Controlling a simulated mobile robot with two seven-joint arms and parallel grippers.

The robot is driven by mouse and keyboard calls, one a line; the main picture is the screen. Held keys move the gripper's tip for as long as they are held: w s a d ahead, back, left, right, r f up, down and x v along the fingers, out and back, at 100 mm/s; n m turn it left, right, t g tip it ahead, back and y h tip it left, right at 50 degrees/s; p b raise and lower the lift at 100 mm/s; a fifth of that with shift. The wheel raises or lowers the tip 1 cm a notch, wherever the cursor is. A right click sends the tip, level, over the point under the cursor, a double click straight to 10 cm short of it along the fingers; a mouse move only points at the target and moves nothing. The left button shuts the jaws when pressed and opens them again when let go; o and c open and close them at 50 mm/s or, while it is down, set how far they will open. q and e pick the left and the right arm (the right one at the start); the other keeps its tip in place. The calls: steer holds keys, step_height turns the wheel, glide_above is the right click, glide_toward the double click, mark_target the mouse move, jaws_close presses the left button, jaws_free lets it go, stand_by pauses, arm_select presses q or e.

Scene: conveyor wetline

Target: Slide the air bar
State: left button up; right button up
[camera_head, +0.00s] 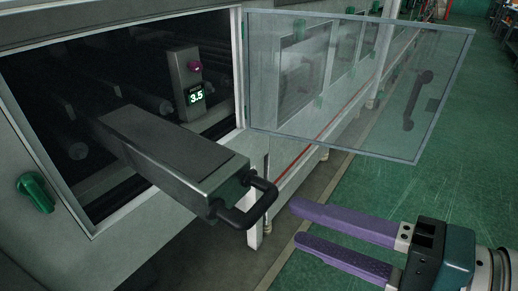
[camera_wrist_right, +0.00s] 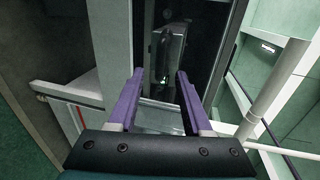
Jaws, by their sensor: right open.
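The air bar (camera_head: 170,152) is a long dark grey box that sticks out of the machine's opening toward the front right. A black handle (camera_head: 252,203) is on its outer end. My right gripper (camera_head: 293,222) has purple fingers and is open and empty. It is just right of the handle, with its fingers pointing left toward it and apart from it. The fingers also show in the right wrist view (camera_wrist_right: 159,82), with nothing between them. The inner end of the bar is in the dark inside of the machine. My left gripper is not in view.
A clear door (camera_head: 358,85) with a dark handle stands open right of the opening. Inside stands a grey post (camera_head: 186,75) with a pink knob and a display reading 3.5. A green knob (camera_head: 36,192) is on the machine's front.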

mark_target(265, 211)
steer(key=x, duration=0.7)
steer(key=shift+w+a, duration=0.15)
steer(key=shift+a, duration=0.1)
jaws_close()
stand_by(1.1)
